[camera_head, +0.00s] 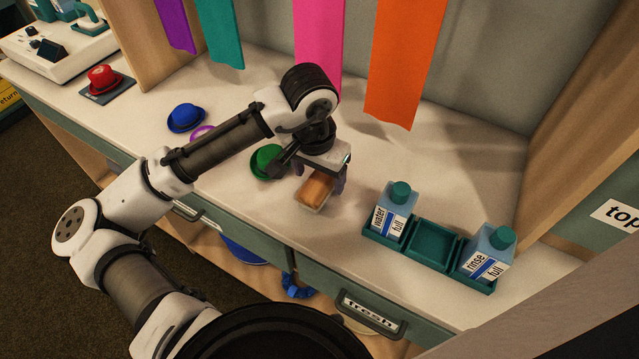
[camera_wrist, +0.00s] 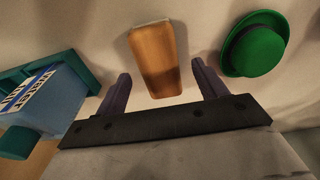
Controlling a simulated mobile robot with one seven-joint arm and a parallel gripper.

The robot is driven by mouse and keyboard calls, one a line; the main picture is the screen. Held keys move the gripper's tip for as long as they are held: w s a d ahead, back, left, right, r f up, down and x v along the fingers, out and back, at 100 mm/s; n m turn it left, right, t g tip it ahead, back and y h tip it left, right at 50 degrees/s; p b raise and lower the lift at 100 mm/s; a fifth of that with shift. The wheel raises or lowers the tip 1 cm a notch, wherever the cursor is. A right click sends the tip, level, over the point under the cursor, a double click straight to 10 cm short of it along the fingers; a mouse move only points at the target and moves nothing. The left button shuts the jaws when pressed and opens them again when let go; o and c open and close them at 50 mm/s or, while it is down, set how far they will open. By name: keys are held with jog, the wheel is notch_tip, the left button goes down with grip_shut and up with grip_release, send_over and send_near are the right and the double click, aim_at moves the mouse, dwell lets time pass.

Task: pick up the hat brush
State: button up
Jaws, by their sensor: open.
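The hat brush (camera_head: 316,190) has an orange-brown wooden back and a pale lower edge. It lies on the counter (camera_head: 252,205) below my gripper (camera_head: 321,180). In the wrist view the brush (camera_wrist: 155,60) sits between and ahead of the two fingers. My gripper (camera_wrist: 161,92) is open, with a finger on either side of the brush's line and clear gaps to it. I cannot tell how far the fingertips are above the counter.
A green hat (camera_head: 265,161) stands close left of the brush. A teal tray (camera_head: 432,243) with a water carton (camera_head: 391,212) and a rinse carton (camera_head: 487,252) is at right. A blue hat (camera_head: 186,117) and red hat (camera_head: 104,78) stand farther left. Ribbons (camera_head: 405,60) hang behind.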

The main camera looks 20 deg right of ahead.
aim_at(320, 181)
jog(key=shift+d+f, duration=0.15)
jog(key=shift+f, duration=1.25)
jog(key=c, duration=1.1)
jog(key=shift+w+r, duration=0.1)
jog(key=shift+r, duration=0.1)
notch_tip(320, 181, up, 20)
jog(key=shift+f, duration=0.15)
jog(key=o, duration=0.5)
jog(key=c, duration=0.4)
jog(key=shift+o, duration=0.2)
